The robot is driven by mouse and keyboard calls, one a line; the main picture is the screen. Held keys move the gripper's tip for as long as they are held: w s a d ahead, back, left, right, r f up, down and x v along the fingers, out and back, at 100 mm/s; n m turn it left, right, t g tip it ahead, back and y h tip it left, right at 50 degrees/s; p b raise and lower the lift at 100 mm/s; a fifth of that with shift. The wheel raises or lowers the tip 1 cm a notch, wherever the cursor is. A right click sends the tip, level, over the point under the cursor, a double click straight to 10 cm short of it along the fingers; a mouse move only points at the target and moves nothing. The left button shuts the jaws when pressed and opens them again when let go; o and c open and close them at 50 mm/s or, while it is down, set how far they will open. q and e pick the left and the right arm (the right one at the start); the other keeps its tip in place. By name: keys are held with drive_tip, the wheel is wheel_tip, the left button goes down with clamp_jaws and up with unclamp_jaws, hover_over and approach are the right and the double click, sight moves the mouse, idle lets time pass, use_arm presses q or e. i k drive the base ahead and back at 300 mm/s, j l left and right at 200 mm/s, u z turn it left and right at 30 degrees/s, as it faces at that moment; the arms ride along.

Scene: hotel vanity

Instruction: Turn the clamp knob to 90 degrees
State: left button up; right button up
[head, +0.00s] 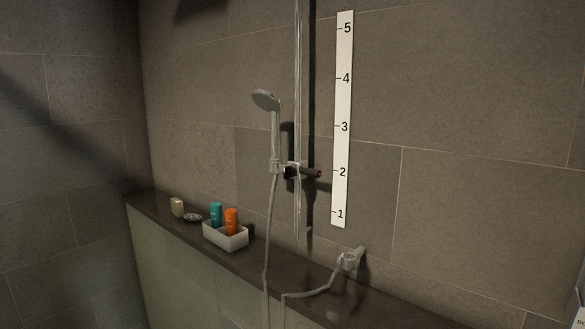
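The clamp sits near the number 2 of the white scale strip (343,120). The hand shower (270,115) stands upright in the clamp's holder, on the left side of the rail, with its hose (268,235) hanging down. The knob's exact angle is too small to tell. Neither of my grippers is in view.
A dark ledge (185,235) runs along the wall below. It holds a white tray (226,240) with a teal bottle (216,213) and an orange bottle (232,220), plus a small beige box (177,207). A chrome wall outlet (350,260) joins the hose. The wall beside the strip is bare.

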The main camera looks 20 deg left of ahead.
sight(289, 172)
drive_tip(key=i+j+z, duration=0.25)
drive_tip(key=i+j, duration=0.6)
